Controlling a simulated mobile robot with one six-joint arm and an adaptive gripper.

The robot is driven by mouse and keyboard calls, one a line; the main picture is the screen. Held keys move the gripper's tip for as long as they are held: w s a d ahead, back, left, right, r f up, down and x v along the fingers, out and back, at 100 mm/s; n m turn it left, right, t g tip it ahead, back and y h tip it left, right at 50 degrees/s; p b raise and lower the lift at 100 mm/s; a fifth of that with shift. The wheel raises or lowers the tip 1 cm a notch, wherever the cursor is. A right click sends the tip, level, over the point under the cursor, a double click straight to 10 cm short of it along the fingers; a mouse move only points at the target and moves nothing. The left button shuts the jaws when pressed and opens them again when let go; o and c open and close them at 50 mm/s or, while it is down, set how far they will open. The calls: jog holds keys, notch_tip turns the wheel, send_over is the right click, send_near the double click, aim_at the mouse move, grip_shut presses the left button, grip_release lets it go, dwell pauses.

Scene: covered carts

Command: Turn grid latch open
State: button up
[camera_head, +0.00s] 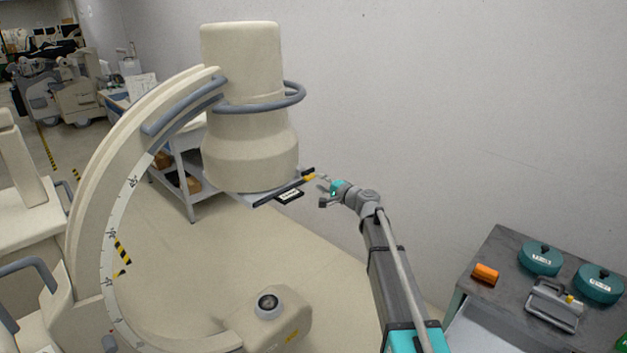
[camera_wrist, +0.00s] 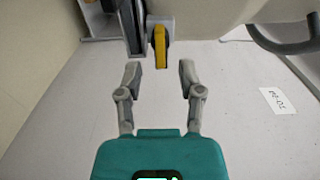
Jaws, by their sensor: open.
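The grid latch (camera_head: 309,177) is a small yellow tab at the right edge of the dark grid plate (camera_head: 275,192) under the big cream C-arm head (camera_head: 242,110). In the wrist view the latch (camera_wrist: 160,46) stands lengthwise beside the dark plate edge (camera_wrist: 133,25). My gripper (camera_head: 322,190) is just right of the plate edge, close to the latch. In the wrist view my gripper (camera_wrist: 159,70) is open and empty, with the latch ahead of the gap between its fingertips. I cannot tell whether the latch tip is between the fingers; no contact shows.
A grey cart (camera_head: 490,255) at the lower right holds teal round containers (camera_head: 541,259), an orange block (camera_head: 485,273) and a grey handled plate (camera_head: 553,305). The curved C-arm (camera_head: 100,210) fills the left. A blue-grey rail (camera_head: 293,97) rings the head. The wall behind is bare.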

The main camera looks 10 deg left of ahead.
jog(key=v, duration=0.7)
dwell(0.3)
jog(key=s+d+f+n+g+h, duration=0.3)
jog(key=s+f, duration=0.3)
jog(key=s, duration=0.3)
jog(key=s+d+f+n+g+h, duration=0.2)
jog(key=s+f+n+g+h, duration=0.15)
jog(key=s+f, duration=0.45)
jog(key=s+d+f+g+h, duration=0.2)
jog(key=s+d+h, duration=0.2)
jog(key=s+d, duration=0.3)
jog(key=s+d+f+g+h, duration=0.2)
jog(key=s+d+h, duration=0.1)
jog(key=s+d, duration=0.4)
jog(key=s+n, duration=0.1)
jog(key=s, duration=0.2)
jog(key=shift+s+d+f+h, duration=0.15)
jog(key=shift+d+f+h, duration=0.15)
jog(key=shift+h, duration=0.05)
jog(key=shift+s+g, duration=0.15)
jog(key=shift+g, duration=0.1)
